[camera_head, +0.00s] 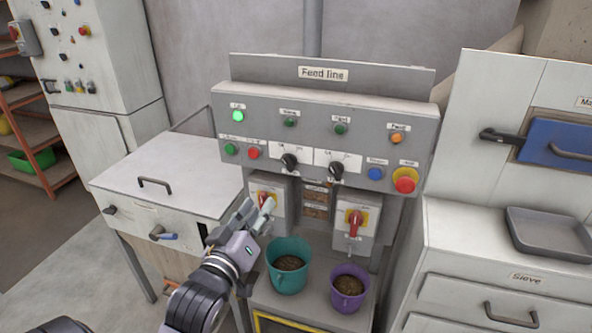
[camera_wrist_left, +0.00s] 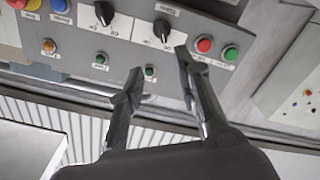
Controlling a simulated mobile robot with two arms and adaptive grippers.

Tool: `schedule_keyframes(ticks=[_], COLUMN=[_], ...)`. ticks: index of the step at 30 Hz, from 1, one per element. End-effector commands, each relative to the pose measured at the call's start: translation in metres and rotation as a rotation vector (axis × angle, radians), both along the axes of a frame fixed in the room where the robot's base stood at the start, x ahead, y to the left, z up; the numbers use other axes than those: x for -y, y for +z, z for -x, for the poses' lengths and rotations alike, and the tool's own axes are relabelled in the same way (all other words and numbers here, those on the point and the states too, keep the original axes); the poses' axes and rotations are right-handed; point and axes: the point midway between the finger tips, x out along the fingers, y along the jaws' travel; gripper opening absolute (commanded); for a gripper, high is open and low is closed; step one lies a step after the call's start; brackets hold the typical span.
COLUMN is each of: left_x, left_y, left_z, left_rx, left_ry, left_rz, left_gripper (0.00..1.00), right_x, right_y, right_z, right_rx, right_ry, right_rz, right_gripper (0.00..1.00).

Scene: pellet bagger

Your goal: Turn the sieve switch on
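The grey "Feed line" panel (camera_head: 275,100) has two black rotary switches, a left one (camera_head: 289,161) and a right one (camera_head: 337,172), each on a white plate. Their small labels are too blurred to tell which is the sieve switch. My left gripper (camera_head: 256,207) is below and left of the left switch, in front of a grey box with a red handle. In the left wrist view, with the panel upside down, my left gripper (camera_wrist_left: 158,63) is open and empty. The left switch (camera_wrist_left: 162,30) is just beyond the fingertips, apparently not held. My right gripper is not in view.
A lit green lamp (camera_head: 238,115), a red button (camera_head: 253,153) and an emergency stop (camera_head: 405,181) share the panel. Below are a red-handled isolator (camera_head: 355,221), a teal bucket (camera_head: 289,278) and a purple bucket (camera_head: 349,298). A white cabinet labelled Sieve (camera_head: 470,240) stands at right.

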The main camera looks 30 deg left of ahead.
Motion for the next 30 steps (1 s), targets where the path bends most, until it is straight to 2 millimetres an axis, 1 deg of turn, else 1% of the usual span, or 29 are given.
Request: schedule_keyframes(ticks=[5, 9, 18, 21, 25, 30], left_x=[-0.007, -0.014, -0.029, -0.033, -0.037, -0.038], left_y=[0.002, 0.004, 0.003, 0.002, 0.001, 0.000], left_z=[-0.028, -0.059, -0.122, -0.139, -0.154, -0.163], left_rx=[0.000, -0.001, -0.002, -0.003, -0.003, -0.002], left_ry=[-0.001, -0.001, -0.002, 0.000, -0.001, -0.002], left_rz=[-0.002, -0.003, -0.003, -0.002, -0.002, -0.002], left_gripper=[0.31, 0.31, 0.31, 0.31, 0.31, 0.31], right_x=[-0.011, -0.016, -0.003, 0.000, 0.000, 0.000], right_y=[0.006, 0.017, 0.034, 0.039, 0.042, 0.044], right_z=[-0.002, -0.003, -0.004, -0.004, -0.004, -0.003], right_rx=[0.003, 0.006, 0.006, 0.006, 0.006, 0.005], right_ry=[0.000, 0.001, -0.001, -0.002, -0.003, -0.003], right_rz=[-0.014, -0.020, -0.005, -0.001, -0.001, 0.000], right_gripper=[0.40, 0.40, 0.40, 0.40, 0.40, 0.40])
